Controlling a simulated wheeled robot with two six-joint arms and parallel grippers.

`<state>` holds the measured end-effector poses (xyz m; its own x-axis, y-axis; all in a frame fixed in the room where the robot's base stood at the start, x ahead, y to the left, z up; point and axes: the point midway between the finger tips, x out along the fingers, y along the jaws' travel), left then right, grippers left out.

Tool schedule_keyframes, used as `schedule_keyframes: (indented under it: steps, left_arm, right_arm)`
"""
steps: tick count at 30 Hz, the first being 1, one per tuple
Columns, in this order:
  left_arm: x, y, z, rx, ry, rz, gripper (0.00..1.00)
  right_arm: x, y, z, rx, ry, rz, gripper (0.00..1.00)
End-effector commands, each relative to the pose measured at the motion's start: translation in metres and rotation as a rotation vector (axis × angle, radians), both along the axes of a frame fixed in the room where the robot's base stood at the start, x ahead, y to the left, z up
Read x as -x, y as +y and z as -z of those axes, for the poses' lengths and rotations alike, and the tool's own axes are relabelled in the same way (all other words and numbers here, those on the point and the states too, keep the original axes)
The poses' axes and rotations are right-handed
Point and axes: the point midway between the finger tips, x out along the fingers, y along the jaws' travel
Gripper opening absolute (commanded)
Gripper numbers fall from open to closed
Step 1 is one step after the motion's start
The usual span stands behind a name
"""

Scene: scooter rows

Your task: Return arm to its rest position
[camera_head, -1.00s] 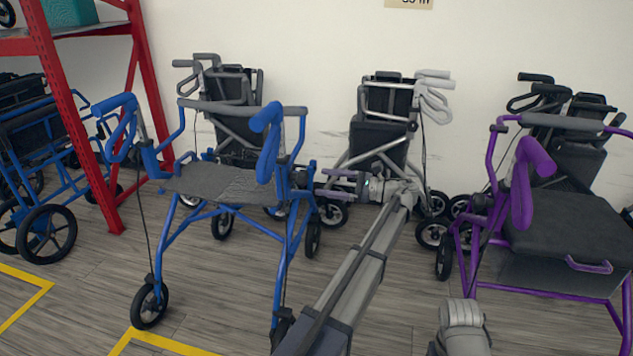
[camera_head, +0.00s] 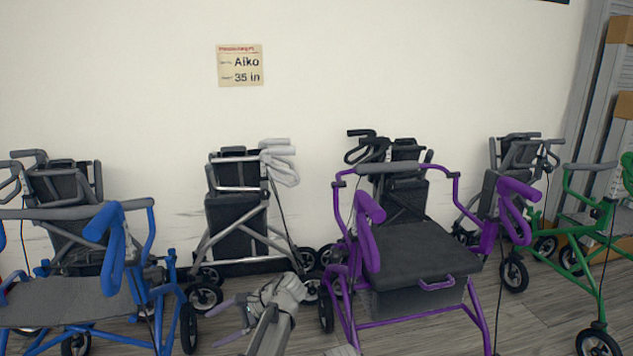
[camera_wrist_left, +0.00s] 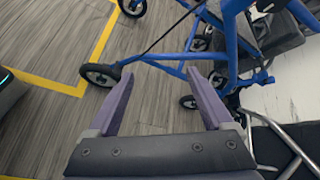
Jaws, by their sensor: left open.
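My left arm (camera_head: 272,312) shows at the bottom centre of the head view. Its gripper (camera_head: 222,320) is open and empty, its two purple-grey fingers spread towards the left, between the blue rollator and the purple one. In the left wrist view the gripper (camera_wrist_left: 160,76) also shows open, with floor and a blue frame beyond its fingers. My right gripper is not in view.
A blue rollator (camera_head: 66,302) stands left of the arm and a purple rollator (camera_head: 420,252) right of it. Folded rollators (camera_head: 236,225) line the wall. A green rollator (camera_head: 590,222) stands far right. A sign (camera_head: 240,66) reads Aiko, 35 in.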

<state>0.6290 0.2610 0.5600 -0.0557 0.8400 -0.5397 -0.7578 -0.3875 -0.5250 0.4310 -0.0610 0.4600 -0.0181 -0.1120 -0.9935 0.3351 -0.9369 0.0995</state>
Motion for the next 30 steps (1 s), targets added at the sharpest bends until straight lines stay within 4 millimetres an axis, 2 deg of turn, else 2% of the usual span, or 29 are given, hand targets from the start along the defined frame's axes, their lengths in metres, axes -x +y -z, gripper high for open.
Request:
schedule_keyframes:
  steps: [1, 3, 9, 16, 19, 26, 30]
  left_arm:
    - [0.036, -0.022, 0.008, 0.105, -0.064, -0.012, 0.85]
    - [0.065, -0.054, 0.025, 0.251, -0.146, -0.055, 0.85]
    - [0.135, -0.131, 0.052, 0.582, -0.273, -0.217, 0.85]
    - [0.206, -0.197, 0.055, 0.845, -0.311, -0.425, 0.85]
    - [0.198, -0.2, 0.029, 0.851, -0.314, -0.435, 0.85]
    - [0.198, -0.2, -0.023, 0.848, -0.313, -0.436, 0.85]
    - [0.198, -0.2, -0.066, 0.847, -0.313, -0.436, 0.85]
  right_arm:
    - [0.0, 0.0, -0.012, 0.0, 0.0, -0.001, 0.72]
    - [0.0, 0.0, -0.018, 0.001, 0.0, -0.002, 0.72]
    - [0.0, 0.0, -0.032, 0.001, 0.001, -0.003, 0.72]
    - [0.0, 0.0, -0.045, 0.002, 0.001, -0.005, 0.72]
    - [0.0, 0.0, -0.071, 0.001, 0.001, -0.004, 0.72]
    - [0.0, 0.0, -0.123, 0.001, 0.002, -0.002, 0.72]
    - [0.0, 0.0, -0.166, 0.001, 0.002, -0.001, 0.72]
